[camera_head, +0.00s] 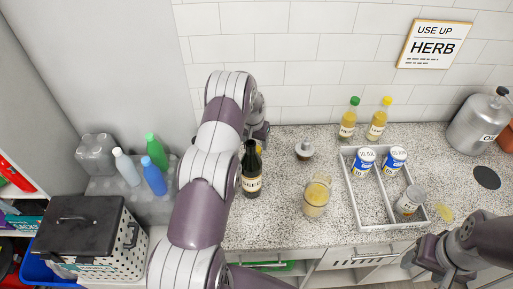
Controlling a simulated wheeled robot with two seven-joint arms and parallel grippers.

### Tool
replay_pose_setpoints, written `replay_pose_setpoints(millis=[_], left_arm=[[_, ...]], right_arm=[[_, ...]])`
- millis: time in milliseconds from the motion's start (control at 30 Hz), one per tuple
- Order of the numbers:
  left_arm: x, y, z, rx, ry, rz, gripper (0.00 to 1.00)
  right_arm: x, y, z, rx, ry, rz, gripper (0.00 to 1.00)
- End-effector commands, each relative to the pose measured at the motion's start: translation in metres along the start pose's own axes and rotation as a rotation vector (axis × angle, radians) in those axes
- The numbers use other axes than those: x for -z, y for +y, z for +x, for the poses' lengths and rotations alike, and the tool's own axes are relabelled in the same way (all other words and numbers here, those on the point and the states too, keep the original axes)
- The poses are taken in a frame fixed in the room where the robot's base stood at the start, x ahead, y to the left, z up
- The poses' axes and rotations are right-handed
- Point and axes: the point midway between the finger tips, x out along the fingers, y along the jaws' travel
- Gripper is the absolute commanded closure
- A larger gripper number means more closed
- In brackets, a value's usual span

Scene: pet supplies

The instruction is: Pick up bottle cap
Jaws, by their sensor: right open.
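No loose bottle cap shows clearly. A green cap (355,101) and a yellow cap (387,101) sit on two upright bottles of yellowish liquid at the back of the speckled counter. A dark bottle (252,171) stands beside my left arm. A small grey-white knobbed piece (304,150) lies on the counter; I cannot tell what it is. My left gripper (258,125) is at the back near the wall, partly hidden by its arm, its fingers unclear. My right gripper (428,262) is open and empty at the lower right, in front of the counter edge.
A white divided tray (362,208) holds two blue-white cans (364,161) and a tipped jar (409,202). A glass jug (316,197) stands left of it. A metal canister (478,122) is at right. A yellowish patch (444,212) lies right of the tray. Several bottles stand at left.

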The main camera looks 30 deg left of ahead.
Motion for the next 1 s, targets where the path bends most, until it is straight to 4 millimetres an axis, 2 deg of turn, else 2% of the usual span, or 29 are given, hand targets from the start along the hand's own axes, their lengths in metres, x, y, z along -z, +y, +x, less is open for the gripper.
replay_pose_setpoints(millis=[33,67,200,433,467,600,633,1000], left_arm=[[-0.001,0.002,0.001,-0.001,-0.005,0.001,0.34],[-0.002,0.003,0.007,-0.001,-0.004,0.001,0.34],[-0.002,0.003,0.030,-0.001,-0.001,0.000,0.34],[-0.001,0.003,0.035,0.000,0.000,0.001,0.34],[-0.002,0.003,0.035,0.000,0.000,0.001,0.41],[-0.002,0.003,0.034,0.000,0.000,0.001,0.87],[-0.002,0.003,0.034,0.000,0.000,0.001,0.94],[-0.001,0.003,0.033,0.000,0.001,0.001,0.94]], right_arm=[[0.002,0.000,-0.015,0.000,0.001,0.000,0.40],[0.002,0.000,-0.019,0.000,0.001,0.000,0.40],[0.003,0.000,-0.021,0.000,0.001,0.000,0.40],[0.002,0.000,-0.019,0.000,0.000,0.000,0.40],[0.002,0.000,-0.019,0.000,0.000,0.000,0.40],[0.002,0.000,-0.019,0.000,0.000,0.000,0.40],[0.002,0.000,-0.019,0.000,0.000,0.000,0.40],[0.002,0.000,-0.018,0.000,0.001,0.000,0.40]])
